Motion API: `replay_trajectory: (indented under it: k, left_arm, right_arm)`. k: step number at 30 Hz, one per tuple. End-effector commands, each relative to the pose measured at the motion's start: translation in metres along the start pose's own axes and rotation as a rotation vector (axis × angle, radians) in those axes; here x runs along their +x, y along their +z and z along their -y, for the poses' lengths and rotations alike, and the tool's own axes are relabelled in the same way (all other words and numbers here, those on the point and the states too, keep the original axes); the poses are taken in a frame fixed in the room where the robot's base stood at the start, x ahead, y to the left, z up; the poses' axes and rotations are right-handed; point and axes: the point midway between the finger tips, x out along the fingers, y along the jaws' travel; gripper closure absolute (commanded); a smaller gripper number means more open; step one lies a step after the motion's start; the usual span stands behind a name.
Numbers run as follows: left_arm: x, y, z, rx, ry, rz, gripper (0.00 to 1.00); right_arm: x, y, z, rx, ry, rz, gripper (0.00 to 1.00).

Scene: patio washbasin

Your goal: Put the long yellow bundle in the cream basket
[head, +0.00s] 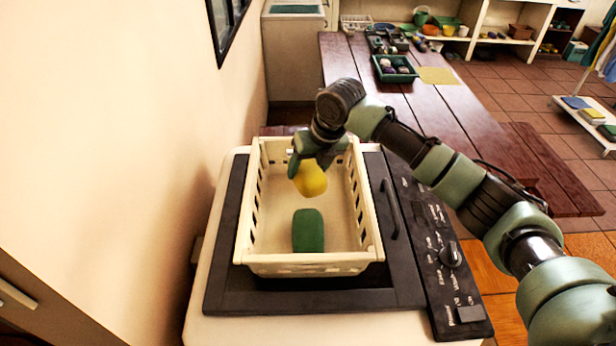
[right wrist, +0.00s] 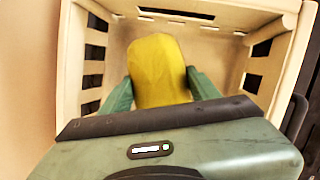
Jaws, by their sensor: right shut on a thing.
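The cream basket (head: 258,260) stands on the dark top of a white machine. My right gripper (head: 308,172) is over the far part of the basket and is shut on the yellow bundle (head: 311,181). In the right wrist view the yellow bundle (right wrist: 158,70) sits between the two green fingers, with the walls of the cream basket (right wrist: 72,75) around it. I cannot tell whether the bundle touches the basket floor. My left gripper is not in view.
A green bundle (head: 308,232) lies in the near part of the basket. The machine's control panel (head: 440,255) with a knob is at the right. A wall is close on the left. A wooden table (head: 450,112) with a green tray (head: 394,77) stands behind.

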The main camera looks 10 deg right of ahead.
Motion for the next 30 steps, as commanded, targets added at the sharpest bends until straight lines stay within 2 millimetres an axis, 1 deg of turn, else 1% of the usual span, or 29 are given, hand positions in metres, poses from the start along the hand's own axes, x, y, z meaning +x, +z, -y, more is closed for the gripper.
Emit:
replay_trajectory:
  k: [1, 4, 9, 12, 21, 22, 23, 24, 30]
  left_arm:
    - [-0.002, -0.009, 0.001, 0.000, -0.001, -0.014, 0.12]
    - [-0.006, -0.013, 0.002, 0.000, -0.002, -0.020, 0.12]
    - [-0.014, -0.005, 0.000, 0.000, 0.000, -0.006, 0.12]
    - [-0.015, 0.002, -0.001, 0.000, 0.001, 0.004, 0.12]
    - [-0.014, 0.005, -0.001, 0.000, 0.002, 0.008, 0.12]
    - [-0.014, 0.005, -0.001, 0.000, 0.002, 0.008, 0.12]
    - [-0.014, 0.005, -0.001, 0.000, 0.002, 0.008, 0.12]
    - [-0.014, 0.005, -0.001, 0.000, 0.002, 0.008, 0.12]
    - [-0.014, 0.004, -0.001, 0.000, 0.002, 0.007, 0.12]
  right_arm:
    - [0.002, 0.000, 0.000, 0.000, 0.001, 0.001, 0.94]
    - [0.011, -0.004, 0.002, 0.001, 0.001, -0.001, 0.94]
    - [0.035, -0.012, 0.006, 0.001, 0.001, -0.001, 0.94]
    - [0.042, -0.014, 0.007, 0.000, 0.002, 0.002, 0.94]
    - [0.045, -0.014, 0.007, -0.001, 0.001, 0.002, 0.94]
    - [0.046, -0.015, 0.008, 0.000, 0.000, 0.000, 0.36]
    - [0.045, -0.015, 0.008, 0.000, 0.000, 0.000, 0.28]
    - [0.045, -0.015, 0.008, 0.000, 0.000, 0.000, 0.17]
    - [0.045, -0.015, 0.008, 0.000, 0.000, 0.000, 0.17]
